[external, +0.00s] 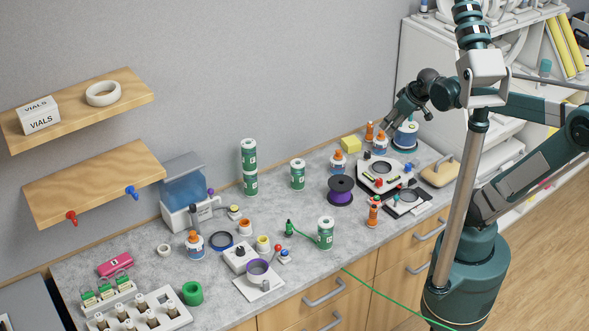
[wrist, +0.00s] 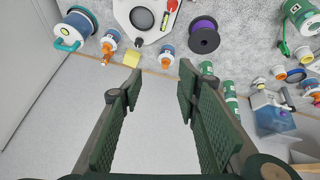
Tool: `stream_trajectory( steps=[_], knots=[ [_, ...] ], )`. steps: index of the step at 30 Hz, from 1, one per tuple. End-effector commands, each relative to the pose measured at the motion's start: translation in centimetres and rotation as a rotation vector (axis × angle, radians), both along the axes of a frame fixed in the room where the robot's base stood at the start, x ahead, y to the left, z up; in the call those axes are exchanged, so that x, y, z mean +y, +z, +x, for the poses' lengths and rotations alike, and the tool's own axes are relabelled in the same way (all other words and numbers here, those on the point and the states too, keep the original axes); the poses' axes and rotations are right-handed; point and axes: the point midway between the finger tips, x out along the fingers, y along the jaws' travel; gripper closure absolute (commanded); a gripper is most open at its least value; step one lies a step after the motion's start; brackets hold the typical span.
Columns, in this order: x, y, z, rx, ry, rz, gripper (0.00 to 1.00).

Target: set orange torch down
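An orange cylinder (external: 369,131), which looks like the torch, stands at the back of the counter near the wall. In the wrist view an orange piece (wrist: 105,61) shows beside an orange-capped bottle (wrist: 111,38). A second orange cylinder (external: 374,214) stands near the counter's front edge; I cannot tell for sure which one is the torch. My gripper (external: 386,131) is above the back right of the counter, close to the first cylinder and the orange-capped bottle. In the wrist view my gripper (wrist: 158,88) is open, with nothing between its fingers.
The wall (external: 290,80) is close behind. Some bare counter (external: 310,203) shows further left.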

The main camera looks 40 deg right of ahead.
Motion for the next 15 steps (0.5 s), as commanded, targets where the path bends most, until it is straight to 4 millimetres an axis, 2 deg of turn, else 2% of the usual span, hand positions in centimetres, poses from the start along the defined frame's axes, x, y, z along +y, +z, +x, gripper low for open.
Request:
stream_trajectory(
  steps=[6,15],
  knots=[
    [1.2,-1.2,-3.3,-0.050,-0.094,0.071,0.67],
    [2.0,-2.5,-5.9,-0.092,-0.182,0.143,0.67]
  ],
)
